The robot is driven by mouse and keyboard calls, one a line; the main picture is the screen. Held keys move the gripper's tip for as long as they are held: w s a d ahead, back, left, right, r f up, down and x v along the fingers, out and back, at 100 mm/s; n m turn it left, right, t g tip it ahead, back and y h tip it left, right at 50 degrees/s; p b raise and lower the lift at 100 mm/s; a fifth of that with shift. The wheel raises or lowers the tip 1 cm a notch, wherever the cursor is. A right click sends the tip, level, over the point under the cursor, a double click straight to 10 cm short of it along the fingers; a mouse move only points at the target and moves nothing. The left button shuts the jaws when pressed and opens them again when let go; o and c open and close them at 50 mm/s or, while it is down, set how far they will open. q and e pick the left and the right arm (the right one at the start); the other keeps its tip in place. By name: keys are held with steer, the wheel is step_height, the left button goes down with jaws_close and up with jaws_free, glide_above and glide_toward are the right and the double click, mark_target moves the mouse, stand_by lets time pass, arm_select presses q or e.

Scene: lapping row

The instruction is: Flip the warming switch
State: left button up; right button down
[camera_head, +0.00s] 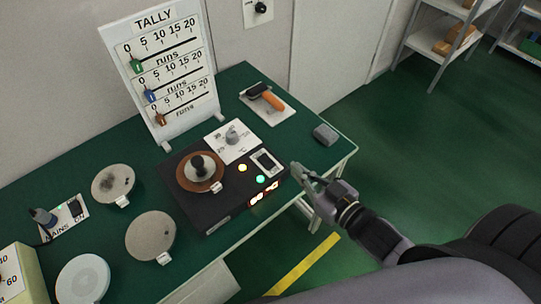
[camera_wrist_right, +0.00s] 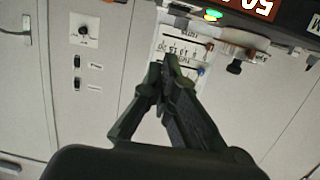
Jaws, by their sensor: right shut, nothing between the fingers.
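A black machine (camera_head: 216,222) stands on the green bench. On its top right is a white plate with a dark rocker switch (camera_head: 265,162); no warming label is readable on it. A yellow lamp (camera_head: 242,168) and a green lamp (camera_head: 260,179) are lit near it, above a red display (camera_head: 264,194). My right gripper (camera_head: 297,171) is shut and empty, just right of the machine's front right corner, apart from the switch. In the right wrist view, the shut fingers (camera_wrist_right: 169,64) point toward the wall and tally board, with the red display (camera_wrist_right: 247,6) at the top. My left gripper is out of view.
A dial plate (camera_head: 234,141), an orange-handled lever (camera_head: 267,97) and a grey block (camera_head: 325,134) sit behind the switch. The tally board (camera_head: 165,75) stands at the back. Round plates (camera_head: 151,236) and a mains switch (camera_head: 72,209) lie left. Floor right of the bench is clear.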

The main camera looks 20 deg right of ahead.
steer(key=shift+s+a+r+y, duration=0.15)
steer(key=shift+a+r+y, duration=0.15)
steer(key=shift+r, duration=0.4)
steer(key=p, duration=0.2)
glide_above(270, 163)
steer(key=s, duration=0.1)
steer(key=shift+d+f, duration=0.3)
steer(key=shift+f, duration=0.15)
steer(key=f, duration=0.1)
steer(key=w+f, duration=0.1)
steer(key=f, duration=0.1)
steer(key=shift+a+f, duration=0.2)
steer(key=shift+f, duration=0.5)
